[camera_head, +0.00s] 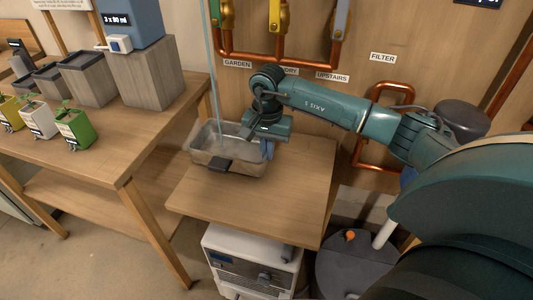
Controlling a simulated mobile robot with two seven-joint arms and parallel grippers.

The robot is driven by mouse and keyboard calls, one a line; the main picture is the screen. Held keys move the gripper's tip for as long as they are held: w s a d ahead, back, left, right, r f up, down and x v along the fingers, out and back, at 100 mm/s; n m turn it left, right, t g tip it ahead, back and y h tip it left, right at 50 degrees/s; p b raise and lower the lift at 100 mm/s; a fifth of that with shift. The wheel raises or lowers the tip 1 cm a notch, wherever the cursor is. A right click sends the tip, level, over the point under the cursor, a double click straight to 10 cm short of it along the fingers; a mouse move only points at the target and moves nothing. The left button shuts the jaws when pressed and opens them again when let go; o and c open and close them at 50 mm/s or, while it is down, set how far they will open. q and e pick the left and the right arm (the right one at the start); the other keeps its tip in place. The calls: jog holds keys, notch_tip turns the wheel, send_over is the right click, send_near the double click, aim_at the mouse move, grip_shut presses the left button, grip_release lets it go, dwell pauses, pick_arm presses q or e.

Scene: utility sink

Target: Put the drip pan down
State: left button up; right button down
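The drip pan (200,158) is a shallow rectangular metal tray with a dark handle or clip on its front side. In the head view it is at the back left of the small wooden table (250,200), its left end reaching past the table's left edge. I cannot tell whether its underside touches the tabletop. My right gripper (267,149) is at the pan's right end, with bluish fingers at the rim; it appears shut on that rim, and the wrist hides part of the pan's back right. My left gripper is not in view.
A thin, pale blue vertical stream or tube (213,70) comes down into the pan. Copper pipes (270,59) with coloured valve handles run along the back wall. A wooden bench (110,150) with pots stands at left. The small table's front is clear.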

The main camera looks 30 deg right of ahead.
jog(key=shift+f, duration=0.9)
jog(key=c, duration=2.1)
grip_release()
jog(key=shift+f, duration=0.15)
jog(key=o, duration=0.4)
